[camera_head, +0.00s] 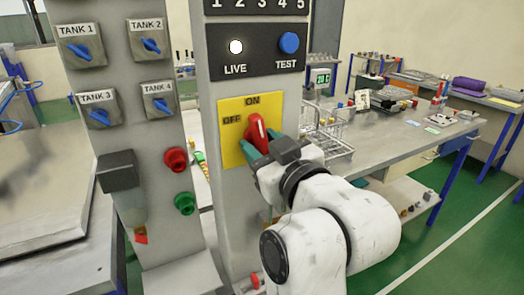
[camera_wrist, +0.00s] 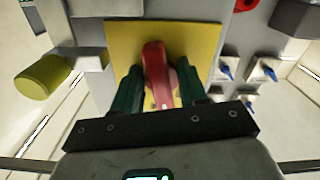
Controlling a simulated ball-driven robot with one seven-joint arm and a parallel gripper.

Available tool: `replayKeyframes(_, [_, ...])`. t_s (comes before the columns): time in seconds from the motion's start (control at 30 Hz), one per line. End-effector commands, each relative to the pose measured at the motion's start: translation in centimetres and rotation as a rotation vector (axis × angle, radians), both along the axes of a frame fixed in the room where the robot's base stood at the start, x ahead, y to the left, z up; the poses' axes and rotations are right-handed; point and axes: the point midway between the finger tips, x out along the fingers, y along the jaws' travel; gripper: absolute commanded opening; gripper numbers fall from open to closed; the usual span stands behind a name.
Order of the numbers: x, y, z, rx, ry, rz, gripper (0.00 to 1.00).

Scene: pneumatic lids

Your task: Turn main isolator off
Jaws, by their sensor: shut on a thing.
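The main isolator is a red rotary handle (camera_head: 257,129) on a yellow plate (camera_head: 233,108) marked ON at the top and OFF at the left. The plate is on the grey right-hand column. In the head view the handle stands near upright, its top towards ON. My gripper (camera_head: 262,146) reaches it from the lower right, with green fingers at the handle. In the wrist view the red handle (camera_wrist: 157,75) lies between the two green fingers of my gripper (camera_wrist: 157,92), which is shut on it. The fingers hide part of the handle's lower end.
Above the plate is a black panel with a lit white LIVE lamp (camera_head: 236,47) and a blue TEST button (camera_head: 289,43). The left column carries several blue tank switches (camera_head: 80,45), a red button (camera_head: 175,160) and a green button (camera_head: 184,203). A cluttered workbench (camera_head: 400,147) stands behind at right.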

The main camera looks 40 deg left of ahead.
Motion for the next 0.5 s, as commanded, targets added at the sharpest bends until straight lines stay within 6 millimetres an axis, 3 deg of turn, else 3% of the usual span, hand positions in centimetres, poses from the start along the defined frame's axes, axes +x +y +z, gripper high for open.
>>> replayKeyframes(0.5, [0.48,-0.29,-0.21,-0.189,-0.453,-0.002,0.12])
